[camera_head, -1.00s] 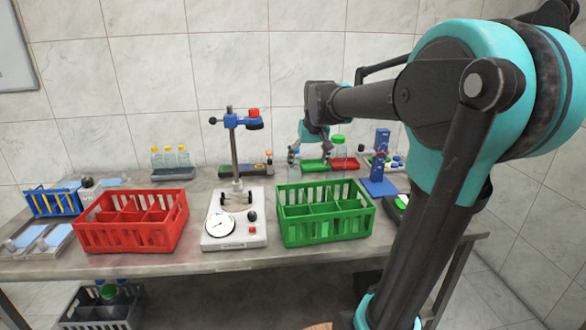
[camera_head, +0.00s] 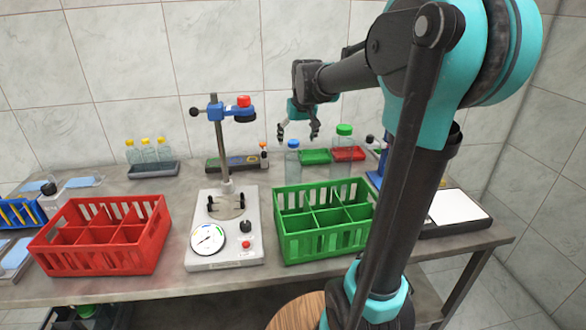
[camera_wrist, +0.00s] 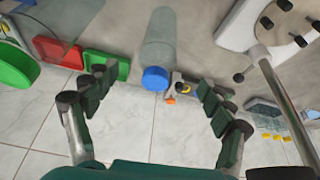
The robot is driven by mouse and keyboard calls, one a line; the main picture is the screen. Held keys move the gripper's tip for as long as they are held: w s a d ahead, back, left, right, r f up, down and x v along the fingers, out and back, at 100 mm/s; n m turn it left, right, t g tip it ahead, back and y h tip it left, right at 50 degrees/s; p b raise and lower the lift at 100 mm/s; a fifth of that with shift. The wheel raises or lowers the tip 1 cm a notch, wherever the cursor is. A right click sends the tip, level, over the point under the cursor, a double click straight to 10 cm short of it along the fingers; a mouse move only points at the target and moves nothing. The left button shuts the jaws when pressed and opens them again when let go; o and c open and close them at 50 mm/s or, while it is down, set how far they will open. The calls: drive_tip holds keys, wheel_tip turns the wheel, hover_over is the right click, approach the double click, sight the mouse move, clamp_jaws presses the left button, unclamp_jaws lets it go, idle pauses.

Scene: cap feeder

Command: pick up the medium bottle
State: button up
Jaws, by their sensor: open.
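The bottle that fits the medium one is clear with a blue cap (camera_head: 293,144); it stands upright behind the green crate. It also shows in the wrist view, with its blue cap (camera_wrist: 155,78) between and a little beyond the fingertips. My gripper (camera_head: 298,132) is open and empty, just above and close to the cap in the head view. In the wrist view its fingers (camera_wrist: 150,85) spread to either side of the cap. A larger bottle with a green cap (camera_head: 344,130) stands to the right. Several small yellow-capped bottles (camera_head: 147,150) stand at the left back.
The green crate (camera_head: 318,247) and the press stand with a dial (camera_head: 222,255) are in front of the bottle. Green (camera_head: 314,156) and red (camera_head: 348,153) trays lie near it. A red crate (camera_head: 100,262) is at left. The tiled wall is close behind.

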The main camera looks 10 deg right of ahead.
sight(293, 161)
drive_tip(key=x, duration=1.3)
drive_tip(key=shift+f, duration=0.15)
drive_tip(key=c, duration=1.8)
drive_tip(key=shift+o, duration=0.2)
